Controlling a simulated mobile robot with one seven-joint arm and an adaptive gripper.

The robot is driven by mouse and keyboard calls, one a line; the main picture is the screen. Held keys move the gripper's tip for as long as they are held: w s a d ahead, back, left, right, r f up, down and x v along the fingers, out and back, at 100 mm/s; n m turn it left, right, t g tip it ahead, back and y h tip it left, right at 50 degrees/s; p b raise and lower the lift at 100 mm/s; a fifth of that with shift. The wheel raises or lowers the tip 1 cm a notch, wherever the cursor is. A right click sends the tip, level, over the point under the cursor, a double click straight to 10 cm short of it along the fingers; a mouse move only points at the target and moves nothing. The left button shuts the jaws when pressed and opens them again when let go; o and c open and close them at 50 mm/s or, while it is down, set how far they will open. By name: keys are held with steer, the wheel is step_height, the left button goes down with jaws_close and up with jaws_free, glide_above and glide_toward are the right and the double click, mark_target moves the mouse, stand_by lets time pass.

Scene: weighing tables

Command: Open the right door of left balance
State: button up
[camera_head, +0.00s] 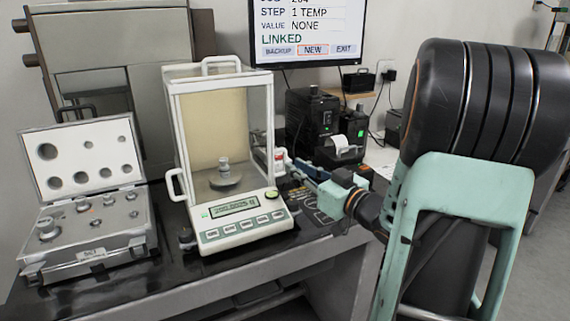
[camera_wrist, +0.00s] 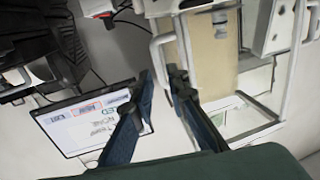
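The balance (camera_head: 245,222) stands on the dark table in the head view, with a clear glass case and a lit display. Its right glass door (camera_head: 261,120) appears closed; the right handle is mostly hidden there by my gripper. A small metal weight (camera_head: 224,165) is on the pan (camera_head: 225,182). My gripper (camera_head: 284,163) is at the right side of the balance. In the wrist view, the pale door handle (camera_wrist: 154,52) runs down between the fingertips of my gripper (camera_wrist: 161,77). The fingers are apart, with no clear grip on the handle; contact is hard to judge.
An open weight case (camera_head: 90,258) stands left of the balance. A black device (camera_head: 312,118) and a small printer (camera_head: 343,150) stand behind my gripper. A monitor (camera_head: 308,30) hangs above. The table's front edge is close to the balance.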

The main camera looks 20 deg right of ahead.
mark_target(285, 160)
steer(key=x, duration=0.5)
steer(key=shift+w+a+b, duration=0.1)
steer(key=shift+w+b, duration=0.2)
steer(key=shift+b, duration=0.05)
jaws_close()
steer(key=x, duration=0.3)
steer(key=shift+w+d, duration=0.3)
steer(key=shift+w, duration=0.15)
